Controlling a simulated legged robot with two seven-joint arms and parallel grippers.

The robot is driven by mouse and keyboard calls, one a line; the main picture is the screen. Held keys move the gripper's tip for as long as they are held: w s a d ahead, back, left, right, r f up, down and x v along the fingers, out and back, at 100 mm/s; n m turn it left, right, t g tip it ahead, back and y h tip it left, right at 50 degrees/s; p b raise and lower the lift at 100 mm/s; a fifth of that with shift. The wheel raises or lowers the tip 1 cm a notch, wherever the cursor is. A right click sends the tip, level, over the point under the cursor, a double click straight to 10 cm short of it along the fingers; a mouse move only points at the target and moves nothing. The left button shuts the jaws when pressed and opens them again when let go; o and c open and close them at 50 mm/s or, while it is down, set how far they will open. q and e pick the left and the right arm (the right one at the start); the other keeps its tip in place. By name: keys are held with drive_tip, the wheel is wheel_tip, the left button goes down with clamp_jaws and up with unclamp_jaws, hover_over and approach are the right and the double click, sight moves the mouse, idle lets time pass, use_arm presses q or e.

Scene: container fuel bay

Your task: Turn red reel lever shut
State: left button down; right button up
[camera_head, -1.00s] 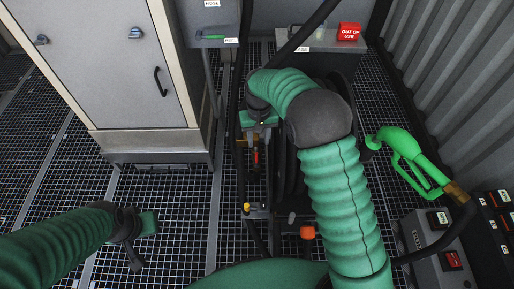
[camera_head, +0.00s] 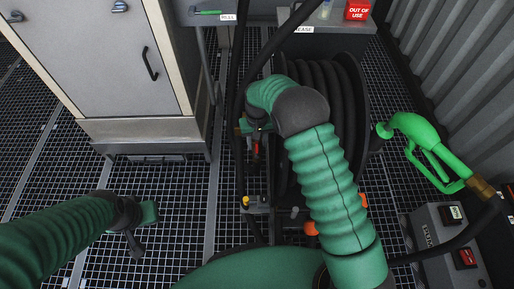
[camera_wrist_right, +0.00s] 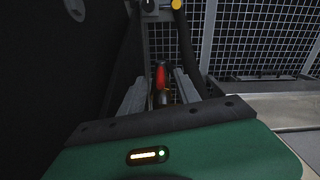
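The red reel lever (camera_head: 257,150) is small and stands beside the hose reel, just below my right gripper in the head view. In the right wrist view the red lever (camera_wrist_right: 161,76) shows upright between the two grey fingers of my right gripper (camera_wrist_right: 160,92). The fingers are apart, with a gap on both sides of the lever; I see no contact. In the head view my right forearm and wrist hide much of that gripper. My left gripper (camera_head: 136,238) hangs over the floor grating at the lower left, far from the lever; its finger gap is unclear.
The black hose reel (camera_head: 318,85) stands right of the lever. A yellow knob (camera_head: 246,201) and an orange knob (camera_head: 311,228) sit low nearby. A green fuel nozzle (camera_head: 415,130) is at right, a grey cabinet (camera_head: 110,70) at left. Open grating lies between cabinet and reel.

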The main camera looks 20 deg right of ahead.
drive_tip(key=shift+f, duration=0.7)
drive_tip(key=shift+c, duration=0.3)
clamp_jaws()
idle(0.6)
